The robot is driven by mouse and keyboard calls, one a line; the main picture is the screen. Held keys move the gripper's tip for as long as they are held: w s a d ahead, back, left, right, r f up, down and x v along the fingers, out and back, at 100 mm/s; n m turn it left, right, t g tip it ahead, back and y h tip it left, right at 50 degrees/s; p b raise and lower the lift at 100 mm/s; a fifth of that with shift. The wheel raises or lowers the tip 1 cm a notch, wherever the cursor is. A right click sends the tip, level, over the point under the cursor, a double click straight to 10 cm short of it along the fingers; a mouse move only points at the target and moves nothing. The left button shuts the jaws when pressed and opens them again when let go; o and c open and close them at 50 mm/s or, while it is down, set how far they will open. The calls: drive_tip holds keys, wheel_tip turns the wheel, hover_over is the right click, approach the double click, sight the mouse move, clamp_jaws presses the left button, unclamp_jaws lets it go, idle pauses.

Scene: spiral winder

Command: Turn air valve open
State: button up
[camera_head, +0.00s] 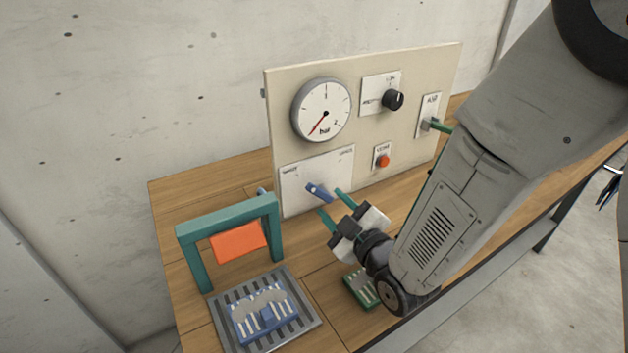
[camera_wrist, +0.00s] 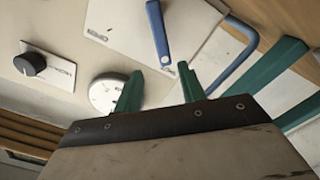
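The air valve's blue lever handle (camera_head: 318,191) is on a white labelled plate (camera_head: 292,192) at the lower left of the upright panel. It slants down to the right. In the wrist view the blue handle (camera_wrist: 156,30) hangs from the top, its free end near the fingertips. My gripper (camera_head: 330,200) is open, with its two teal fingers apart around or just short of the handle's end. It also shows in the wrist view (camera_wrist: 160,70). I cannot tell whether a finger touches the handle. The plate's label text is too small to read.
The beige panel (camera_head: 292,142) carries a bar gauge (camera_head: 323,108) with its red needle toward lower left, a black knob (camera_head: 393,99), an orange button (camera_head: 383,161) and a green-handled switch (camera_head: 437,126). A teal frame (camera_head: 193,262) and a slatted tray (camera_head: 311,317) stand left.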

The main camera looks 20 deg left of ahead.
sight(313, 190)
drive_tip(key=x, duration=0.5)
drive_tip(key=s+x, duration=0.1)
drive_tip(key=x, duration=0.2)
drive_tip(key=shift+w+a, duration=0.15)
drive_tip(key=shift+a, duration=0.35)
clamp_jaws()
